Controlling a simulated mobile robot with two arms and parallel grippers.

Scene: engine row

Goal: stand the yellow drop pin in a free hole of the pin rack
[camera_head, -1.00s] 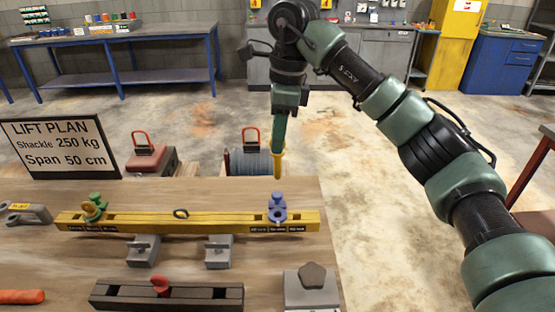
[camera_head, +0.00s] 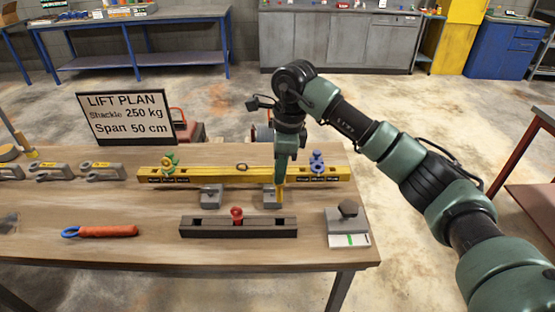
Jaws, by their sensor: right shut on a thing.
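My right gripper (camera_head: 283,178) points down over the table and is shut on the yellow drop pin (camera_head: 281,194). Only the pin's lower part shows below the fingers; the rest is hidden. The pin hangs roughly upright, in the picture in front of the right grey block and behind the right end of the pin rack. The pin rack (camera_head: 218,231) is a dark bar near the front of the table. A red pin (camera_head: 237,214) stands in its middle hole. The left hole (camera_head: 199,221) and right hole (camera_head: 278,220) look empty. My left gripper is out of view.
A yellow beam (camera_head: 215,177) with a green shackle (camera_head: 170,161) and a blue one (camera_head: 317,161) lies behind the rack on grey blocks (camera_head: 211,195). A grey block with a dark knob (camera_head: 347,223) stands right of the rack. An orange-handled tool (camera_head: 105,231) lies left.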

